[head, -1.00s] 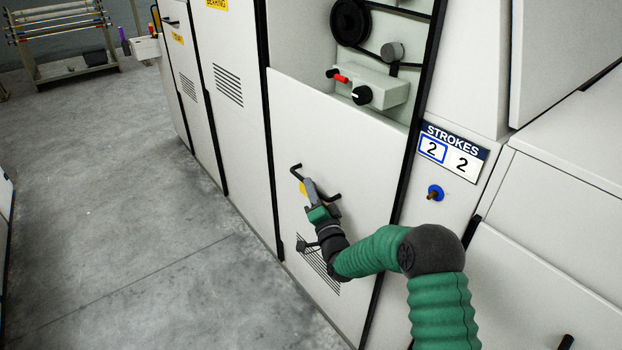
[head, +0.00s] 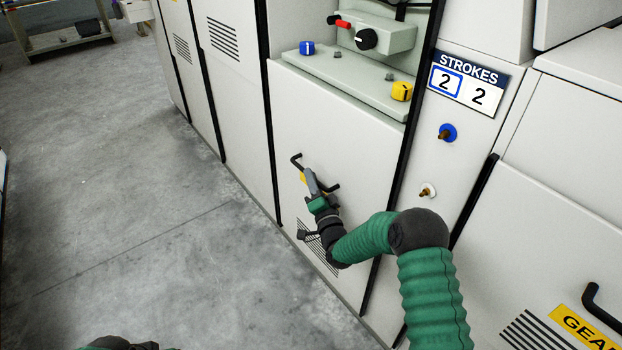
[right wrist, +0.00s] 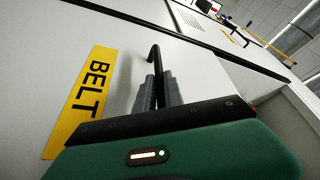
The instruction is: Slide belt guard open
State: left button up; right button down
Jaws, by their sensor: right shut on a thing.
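The belt guard is a pale panel (head: 350,142) on the machine front in the head view. Behind its top edge, an opening shows a shelf with knobs. Its black bar handle (head: 296,160) sits by a yellow label, which reads BELT in the right wrist view (right wrist: 83,98). My right gripper (head: 309,180) is shut on the handle. In the right wrist view its two grey fingers (right wrist: 157,92) close around the bar (right wrist: 154,58). A green and black part of my left arm shows at the bottom edge; its fingers do not show.
A STROKES sign (head: 466,78) and a blue-collared peg (head: 447,132) are to the right. Open concrete floor (head: 110,190) lies to the left.

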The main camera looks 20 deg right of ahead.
jog(key=c, duration=1.5)
grip_release()
jog(key=shift+d, duration=0.3)
jog(key=shift+o, duration=0.2)
jog(key=shift+a, duration=0.1)
jog(key=shift+s, duration=0.15)
jog(key=p+v, duration=0.5)
jog(key=v, duration=1.1)
jog(key=shift+s+f, duration=0.2)
jog(key=shift+s, duration=0.05)
jog(key=shift+w+a, duration=0.1)
